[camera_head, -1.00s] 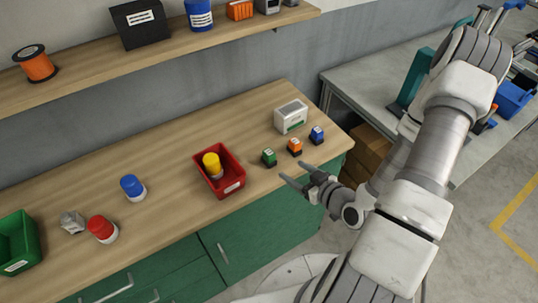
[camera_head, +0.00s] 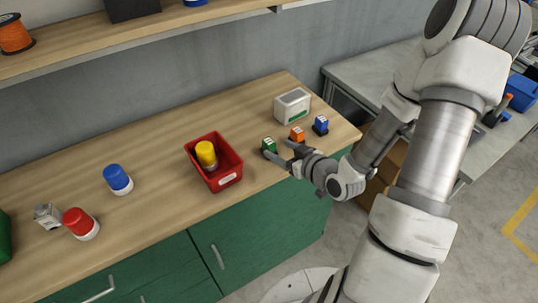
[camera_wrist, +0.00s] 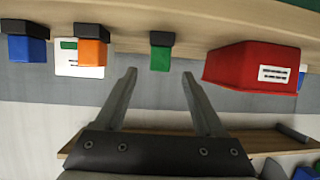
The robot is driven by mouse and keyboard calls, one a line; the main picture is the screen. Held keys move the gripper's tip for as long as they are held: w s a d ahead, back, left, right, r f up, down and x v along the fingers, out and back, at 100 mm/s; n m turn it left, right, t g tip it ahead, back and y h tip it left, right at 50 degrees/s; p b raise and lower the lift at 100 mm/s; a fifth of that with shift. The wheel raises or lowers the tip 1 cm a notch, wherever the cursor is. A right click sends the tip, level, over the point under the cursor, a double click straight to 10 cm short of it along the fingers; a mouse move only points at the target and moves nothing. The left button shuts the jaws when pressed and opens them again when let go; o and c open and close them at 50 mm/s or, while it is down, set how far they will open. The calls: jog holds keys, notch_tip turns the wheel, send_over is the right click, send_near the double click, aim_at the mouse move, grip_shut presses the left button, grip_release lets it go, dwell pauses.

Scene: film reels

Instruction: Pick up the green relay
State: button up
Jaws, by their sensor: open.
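The green relay (camera_head: 269,146) stands on the wooden counter, right of the red bin, in the head view. In the wrist view the green relay (camera_wrist: 160,57), with its dark base, appears between and just beyond the two fingertips. My gripper (camera_head: 275,151) is open and empty, with its fingers reaching toward the relay from the right. In the wrist view my gripper (camera_wrist: 160,74) shows its two fingers spread apart on either side of the relay's line. I cannot tell whether a finger touches it.
An orange relay (camera_head: 297,134) and a blue relay (camera_head: 320,125) stand close to the right. A white box (camera_head: 292,105) is behind them. The red bin (camera_head: 227,180) holds a yellow-capped item (camera_head: 206,154). Blue (camera_head: 117,178) and red (camera_head: 80,222) capped items stand farther left.

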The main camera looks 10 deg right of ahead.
aim_at(263, 141)
jog(key=shift+w+a+f+b, duration=0.25)
jog(key=shift+w+f+b, duration=0.3)
jog(key=shift+b, duration=1.75)
jog(key=shift+w+a+b, duration=0.1)
jog(key=shift+w+b, duration=0.05)
jog(key=shift+b, duration=0.75)
jog(key=shift+w+a, duration=0.15)
jog(key=x, duration=0.7)
jog(key=shift+w+f+b, duration=0.1)
jog(key=shift+w+b, duration=0.05)
jog(key=shift+b, duration=0.25)
grip_shut()
